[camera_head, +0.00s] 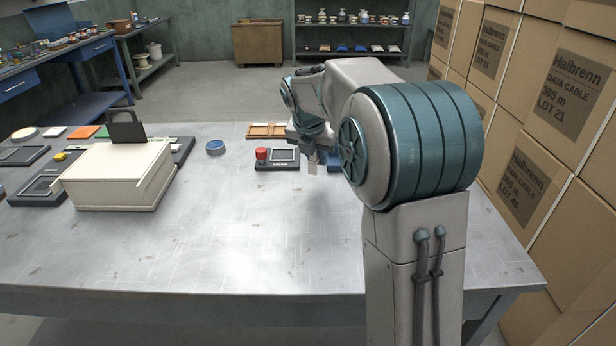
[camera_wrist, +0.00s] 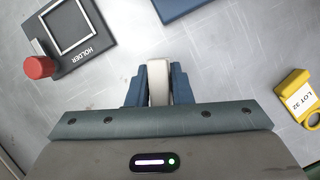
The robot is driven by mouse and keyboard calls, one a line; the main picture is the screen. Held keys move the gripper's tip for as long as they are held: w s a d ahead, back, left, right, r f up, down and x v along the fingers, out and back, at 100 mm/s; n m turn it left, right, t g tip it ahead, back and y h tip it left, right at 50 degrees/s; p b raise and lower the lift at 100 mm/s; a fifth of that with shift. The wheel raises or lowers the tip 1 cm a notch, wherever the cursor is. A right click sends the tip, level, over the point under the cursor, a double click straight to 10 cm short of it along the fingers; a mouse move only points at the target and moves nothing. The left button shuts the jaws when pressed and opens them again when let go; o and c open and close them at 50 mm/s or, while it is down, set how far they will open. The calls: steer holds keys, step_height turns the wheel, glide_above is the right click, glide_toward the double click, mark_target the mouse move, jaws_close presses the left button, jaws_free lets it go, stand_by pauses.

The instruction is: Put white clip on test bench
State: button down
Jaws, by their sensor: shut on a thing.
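The white clip (camera_wrist: 158,80) is between the blue fingers of my gripper (camera_wrist: 158,85) in the wrist view. My gripper is shut on it. In the head view, the clip (camera_head: 312,168) shows as a small pale piece below my gripper (camera_head: 312,155), over the far right part of a grey metal bench top (camera_head: 250,230). I cannot tell whether the clip touches the surface. No label marks which surface is the test bench.
A black holder (camera_head: 277,165) with a red knob (camera_wrist: 39,67) lies left of my gripper. A yellow LOT 32 tag (camera_wrist: 297,95) and a blue item (camera_wrist: 180,8) lie nearby. A cream box (camera_head: 118,177) stands left. The bench front is clear; cartons (camera_head: 540,120) stack at right.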

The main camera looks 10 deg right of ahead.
steer(key=shift+a+f, duration=0.55)
steer(key=shift+a, duration=0.3)
steer(key=shift+s+f, duration=0.1)
steer(key=shift+f, duration=0.1)
step_height(320, 180, down, 4)
steer(key=shift+r+b, duration=0.1)
steer(key=shift+b, duration=0.5)
steer(key=shift+r, duration=0.1)
steer(key=c, duration=1.3)
jaws_free()
